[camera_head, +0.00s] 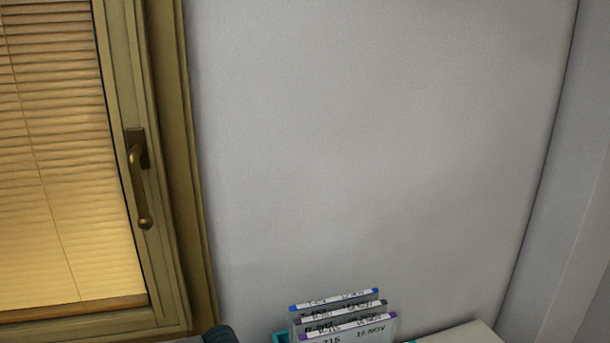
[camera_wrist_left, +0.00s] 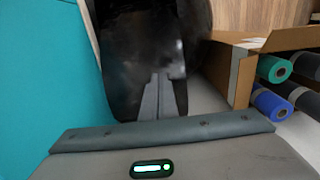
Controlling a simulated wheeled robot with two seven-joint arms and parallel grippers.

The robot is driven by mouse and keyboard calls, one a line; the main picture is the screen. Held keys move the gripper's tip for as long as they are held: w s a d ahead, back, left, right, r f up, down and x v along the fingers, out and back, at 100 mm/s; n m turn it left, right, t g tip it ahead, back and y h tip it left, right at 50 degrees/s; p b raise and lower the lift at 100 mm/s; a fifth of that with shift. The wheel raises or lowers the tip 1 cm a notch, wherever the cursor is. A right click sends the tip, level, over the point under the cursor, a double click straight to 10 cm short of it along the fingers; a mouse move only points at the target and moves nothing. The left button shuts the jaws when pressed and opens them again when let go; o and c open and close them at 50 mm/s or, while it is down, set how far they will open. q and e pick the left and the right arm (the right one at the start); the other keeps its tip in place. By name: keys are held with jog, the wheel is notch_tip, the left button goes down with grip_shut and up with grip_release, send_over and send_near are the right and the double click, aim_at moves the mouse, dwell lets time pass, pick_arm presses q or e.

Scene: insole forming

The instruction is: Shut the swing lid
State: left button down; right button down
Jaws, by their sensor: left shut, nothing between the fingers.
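I cannot make out the swing lid for certain in either view. In the left wrist view my left gripper (camera_wrist_left: 159,80) is shut, with its narrow grey fingers together and nothing between them. A large glossy black shape (camera_wrist_left: 140,40) fills the top middle around and beyond the fingers; I cannot tell what it is, or whether it touches them. Neither gripper shows clearly in the head view, which faces the wall and window. My right gripper is not in view.
A teal surface (camera_wrist_left: 45,70) fills the left wrist view's left side. An open cardboard box (camera_wrist_left: 232,72) with several rolls (camera_wrist_left: 273,68) stands at right. The head view shows a window handle (camera_head: 138,180), labelled cards (camera_head: 345,318) and a pale surface (camera_head: 465,334).

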pick_arm(q)
jog(key=shift+f, duration=0.2)
dwell(0.6)
jog(key=shift+f+b, duration=0.8)
jog(key=shift+f, duration=2.05)
notch_tip(320, 180, up, 4)
jog(key=p, duration=0.4)
jog(key=shift+f, duration=0.1)
notch_tip(320, 180, up, 8)
jog(key=p, duration=0.9)
